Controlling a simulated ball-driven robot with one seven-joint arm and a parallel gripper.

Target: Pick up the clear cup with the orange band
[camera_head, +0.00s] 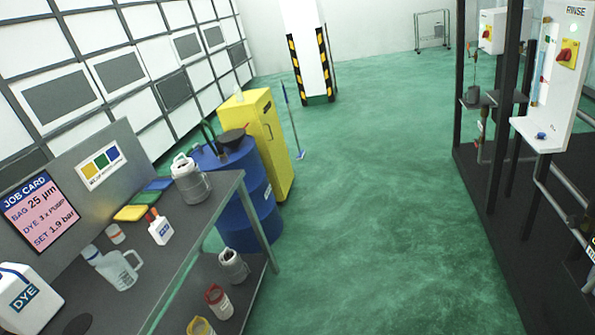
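A small pale cup (115,234) with a reddish-orange band stands on the grey bench (190,232) at the left. It is small in the picture, so its clearness is hard to judge. It is beside a clear jug with a handle (118,271), which is nearer to me. A white bottle with a red top (160,229) stands to the right of the cup. My gripper is not in view.
A white DYE container (28,298) stands at the bench's near left. A blue drum (237,181) and yellow cabinet (268,140) stand beyond. Green floor right of the bench is clear.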

